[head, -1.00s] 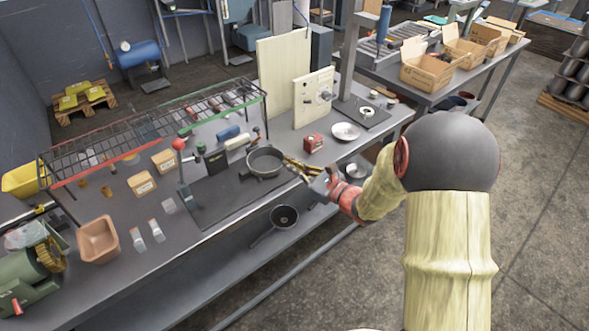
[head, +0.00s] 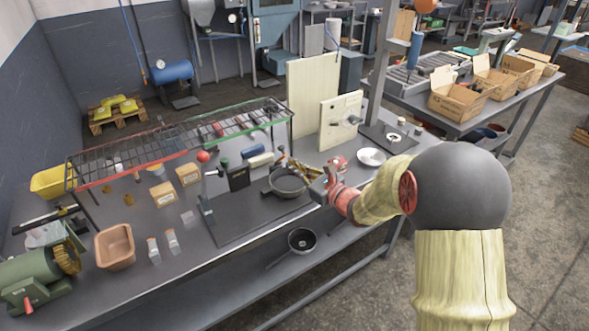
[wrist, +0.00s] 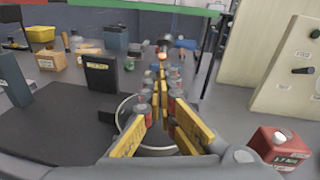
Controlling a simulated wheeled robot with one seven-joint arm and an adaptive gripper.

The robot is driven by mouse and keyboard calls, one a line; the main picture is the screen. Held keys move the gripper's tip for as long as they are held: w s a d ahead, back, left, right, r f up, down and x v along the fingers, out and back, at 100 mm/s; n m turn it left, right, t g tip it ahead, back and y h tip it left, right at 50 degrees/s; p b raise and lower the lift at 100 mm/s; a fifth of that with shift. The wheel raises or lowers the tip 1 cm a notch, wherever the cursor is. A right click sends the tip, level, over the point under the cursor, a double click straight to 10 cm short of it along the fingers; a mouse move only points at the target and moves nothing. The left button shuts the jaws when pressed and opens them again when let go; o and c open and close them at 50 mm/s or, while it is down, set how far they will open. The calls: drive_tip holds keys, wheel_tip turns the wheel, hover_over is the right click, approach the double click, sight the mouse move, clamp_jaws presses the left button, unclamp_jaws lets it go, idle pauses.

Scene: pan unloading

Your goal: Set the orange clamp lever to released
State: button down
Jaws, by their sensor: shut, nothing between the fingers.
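No lever is plainly orange. A lever with a red-orange ball knob (head: 203,156) stands near upright at the left end of the dark mat, well left of my gripper; I cannot tell its setting. In the wrist view a blue-grey post (wrist: 14,80) shows at the left edge. A cream panel (head: 340,122) also carries a dark handle (wrist: 303,71). My gripper (head: 302,170), with yellow fingers, is shut and empty above the right side of the black pan (head: 288,182). In the wrist view its fingers (wrist: 157,88) hide part of the pan.
A red block (wrist: 280,148) sits right of my gripper. A black box (head: 238,177) stands left of the pan on the dark mat (head: 245,218). A wire rack (head: 180,140) runs along the back. A white plate (head: 371,156) lies right. The mat's front part is clear.

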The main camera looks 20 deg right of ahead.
sight(284, 146)
drive_tip(key=shift+r, duration=0.1)
drive_tip(key=shift+w+r+p, duration=0.15)
drive_tip(key=shift+r+p, duration=0.15)
drive_tip(key=shift+p, duration=0.75)
drive_tip(key=shift+w+a+r+g+p, duration=0.2)
drive_tip(key=shift+g+p, duration=0.3)
drive_tip(key=shift+p, duration=0.35)
drive_tip(key=r+g+p, duration=0.1)
drive_tip(key=p, duration=0.2)
drive_tip(key=w+r+g+h+p, duration=0.1)
drive_tip(key=p, duration=0.3)
drive_tip(key=shift+w+a+r, duration=0.15)
drive_tip(key=shift+r, duration=0.2)
drive_tip(key=g+p, duration=0.1)
drive_tip(key=p, duration=0.2)
drive_tip(key=shift+w+a+r+h+p, duration=0.1)
drive_tip(key=shift+w+r+h+p, duration=0.2)
drive_tip(key=shift+w+r, duration=0.1)
drive_tip(key=p, duration=0.1)
drive_tip(key=w+g+p, duration=0.1)
drive_tip(key=p, duration=0.1)
drive_tip(key=shift+a+r+m+h, duration=0.2)
drive_tip(key=shift+m+h, duration=0.1)
drive_tip(key=shift+w+a+p, duration=0.15)
drive_tip(key=shift+w+p, duration=0.4)
drive_tip(key=shift+p, duration=0.1)
drive_tip(key=shift+w+r, duration=0.15)
drive_tip(key=shift+w, duration=0.05)
